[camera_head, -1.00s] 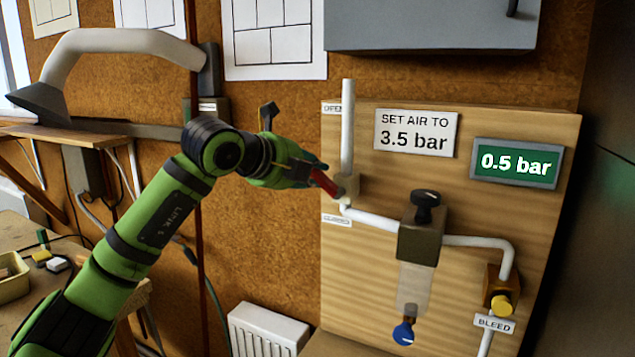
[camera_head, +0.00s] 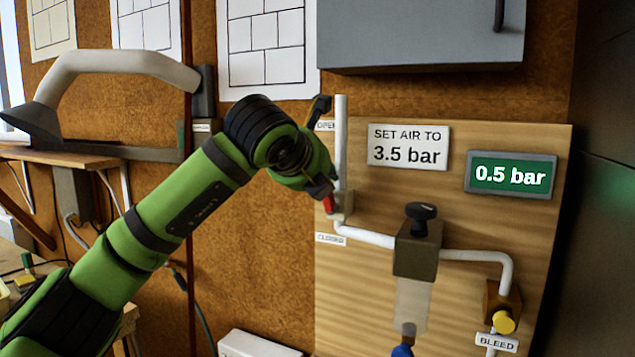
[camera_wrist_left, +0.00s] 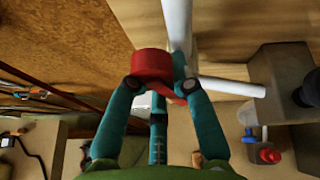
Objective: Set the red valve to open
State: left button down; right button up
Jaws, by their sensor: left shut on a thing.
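The red valve handle (camera_head: 328,204) sits at the foot of the white vertical pipe (camera_head: 341,145) on the wooden panel. Only a small red part shows in the head view. The handle also shows, larger, in the left wrist view (camera_wrist_left: 152,64). My left gripper (camera_head: 325,193) is shut on it, with teal fingers around the red part in the wrist view. The OPEN label (camera_head: 325,126) is above the handle, partly covered by my gripper. The CLOSED label (camera_head: 330,239) is below it. My right gripper is not in view.
A sign (camera_head: 408,148) reads "SET AIR TO 3.5 bar". A green display (camera_head: 511,175) reads 0.5 bar. Right of the valve are a regulator with a black knob (camera_head: 421,212) and a yellow bleed knob (camera_head: 504,321). A grey box (camera_head: 420,45) hangs above the panel.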

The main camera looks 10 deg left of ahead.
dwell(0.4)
pick_arm(q)
jog(key=c, duration=1)
grip_release()
jog(key=shift+c, duration=0.2)
jog(key=v, duration=1.2)
jog(key=shift+d, duration=0.1)
